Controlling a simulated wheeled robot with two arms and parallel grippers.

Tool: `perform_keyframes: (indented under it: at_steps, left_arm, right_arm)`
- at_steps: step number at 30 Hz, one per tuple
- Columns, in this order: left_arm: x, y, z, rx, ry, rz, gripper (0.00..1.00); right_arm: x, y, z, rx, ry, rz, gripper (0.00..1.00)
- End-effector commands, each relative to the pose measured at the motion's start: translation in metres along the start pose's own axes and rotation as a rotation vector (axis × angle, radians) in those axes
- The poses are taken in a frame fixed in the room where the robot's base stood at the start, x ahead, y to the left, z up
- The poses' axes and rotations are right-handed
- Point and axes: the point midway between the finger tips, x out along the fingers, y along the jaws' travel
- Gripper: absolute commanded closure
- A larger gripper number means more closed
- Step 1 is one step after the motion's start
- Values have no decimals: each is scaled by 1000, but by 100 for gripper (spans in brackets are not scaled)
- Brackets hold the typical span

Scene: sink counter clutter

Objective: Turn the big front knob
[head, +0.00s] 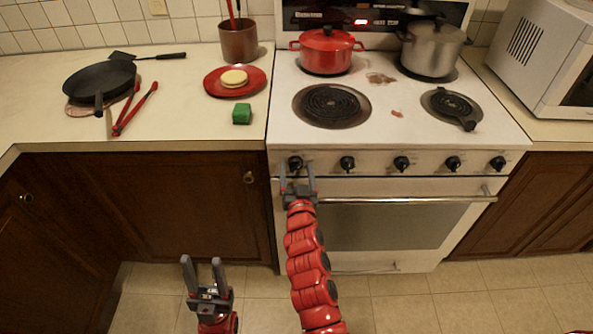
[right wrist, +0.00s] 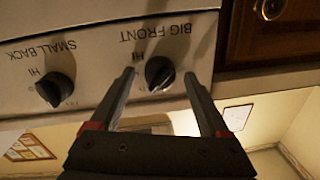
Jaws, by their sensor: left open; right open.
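The big front knob (head: 295,163) is the black knob at the far left of the stove's front panel. In the right wrist view the knob (right wrist: 159,73) sits below an upside-down "BIG FRONT" label. My right gripper (head: 298,172) is open in front of it. Its fingertips (right wrist: 160,76) show on either side of the knob, apart from it in the picture; I cannot tell whether they reach around it. My left gripper (head: 203,264) is open and empty, low in front of the cabinets, away from the stove.
The small back knob (right wrist: 55,89) is beside the big front knob, with more knobs along the panel. The oven handle (head: 400,199) runs below. A red pot (head: 327,50) and a steel pot (head: 432,50) stand on the stove. A green block (head: 242,114) lies on the counter.

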Motion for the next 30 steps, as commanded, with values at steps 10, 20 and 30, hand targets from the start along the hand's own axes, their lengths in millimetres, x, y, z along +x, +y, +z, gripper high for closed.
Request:
perform_keyframes:
  at_steps: [10, 20, 30]
  left_arm:
    - [0, 0, 0, 0, 0, 0, 50]
    - [0, 0, 0, 0, 0, 0, 50]
    - [-2, 0, 0, 0, 0, 0, 50]
  right_arm:
    - [0, 0, 0, 0, 0, 0, 62]
    - [-1, 0, 0, -1, 0, 0, 100]
    - [-1, 0, 0, -99, -8, 2, 100]
